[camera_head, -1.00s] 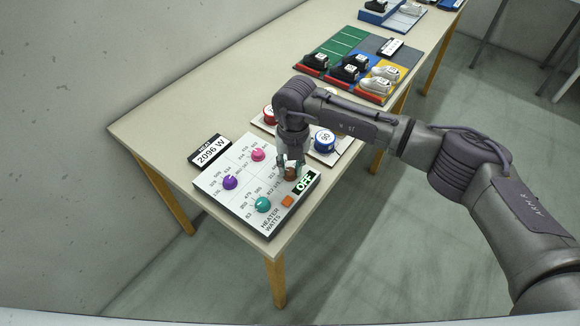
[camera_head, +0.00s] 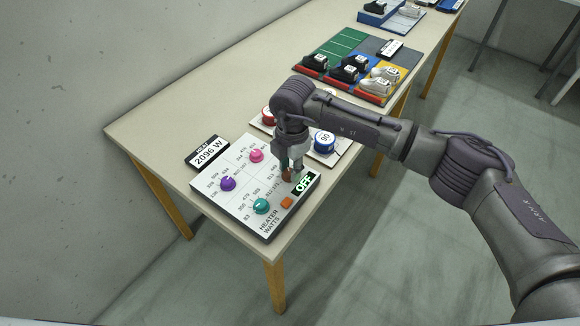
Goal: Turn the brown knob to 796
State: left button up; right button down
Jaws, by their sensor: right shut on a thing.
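The heater panel (camera_head: 237,205) lies on the table with pink (camera_head: 257,156), purple (camera_head: 228,184) and teal (camera_head: 261,206) knobs. The brown knob (camera_head: 287,176) is at the panel's right side, mostly hidden by my right gripper (camera_head: 288,171). That gripper points down and is shut on the brown knob. The knob's pointer and the number it points at are too small and covered to read. A green display (camera_head: 304,183) beside it reads OFF. A black sign (camera_head: 208,152) behind the panel reads 2096 W. My left gripper is not in view.
An orange button (camera_head: 287,203) sits at the panel's front edge. A red (camera_head: 268,116) and a blue round piece (camera_head: 324,141) stand on a board behind my right arm. Shoes on coloured mats (camera_head: 336,45) lie farther back. The table's left part is clear.

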aim_at(289, 174)
jog(key=m, duration=0.4)
jog(key=shift+r+m, duration=0.1)
jog(key=shift+m, duration=2)
jog(key=c, duration=0.9)
grip_release()
jog(key=shift+s, duration=0.1)
jog(key=r, duration=1.2)
jog(key=shift+s, duration=0.3)
jog(key=shift+a+f, duration=0.1)
